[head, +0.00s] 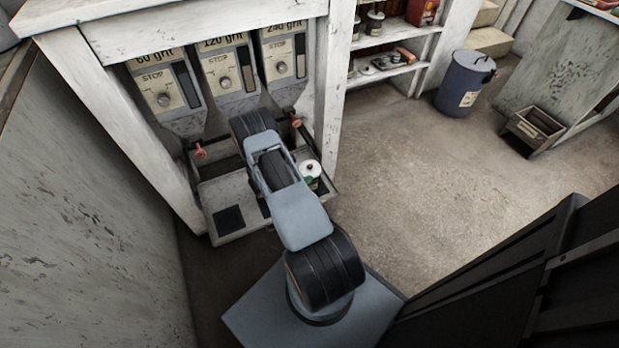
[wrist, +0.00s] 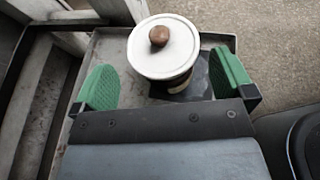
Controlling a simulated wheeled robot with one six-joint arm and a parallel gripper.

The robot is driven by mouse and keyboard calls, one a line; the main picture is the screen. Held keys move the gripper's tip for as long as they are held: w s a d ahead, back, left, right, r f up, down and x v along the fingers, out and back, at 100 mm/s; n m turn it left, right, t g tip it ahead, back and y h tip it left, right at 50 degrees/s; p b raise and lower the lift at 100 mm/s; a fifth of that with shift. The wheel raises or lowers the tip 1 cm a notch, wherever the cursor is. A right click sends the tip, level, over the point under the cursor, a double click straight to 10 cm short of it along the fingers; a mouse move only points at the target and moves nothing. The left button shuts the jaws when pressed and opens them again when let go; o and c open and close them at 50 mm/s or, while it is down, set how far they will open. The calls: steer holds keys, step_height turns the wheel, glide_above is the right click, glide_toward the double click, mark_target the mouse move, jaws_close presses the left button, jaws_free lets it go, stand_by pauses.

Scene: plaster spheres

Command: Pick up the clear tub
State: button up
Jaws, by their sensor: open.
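A round tub with a white lid and a brown knob (wrist: 165,50) stands between and just beyond the green fingers of my gripper (wrist: 165,76) in the wrist view. Its body is mostly hidden under the lid, so I cannot tell whether it is clear. In the head view its white lid (head: 310,167) shows just right of my arm. The tub sits upright over a dark square on a pale tray (head: 238,235). My gripper is open and empty, with one finger to each side of the tub. In the head view my arm hides most of the gripper.
Dispensers marked 60, 120 and 240 grit (head: 226,72) stand behind the tray, with red-knobbed levers (head: 200,152) below. A white post (head: 328,95) rises close behind the tub. A wall (head: 85,205) is at left. Open floor (head: 430,170) and a blue bin (head: 465,84) lie right.

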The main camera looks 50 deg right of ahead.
mark_target(309, 168)
steer(key=shift+b+x, duration=0.85)
steer(key=shift+x, duration=1.75)
steer(key=shift+r, duration=0.15)
steer(key=shift+c, duration=0.3)
steer(key=c, duration=0.8)
steer(key=shift+o, duration=0.2)
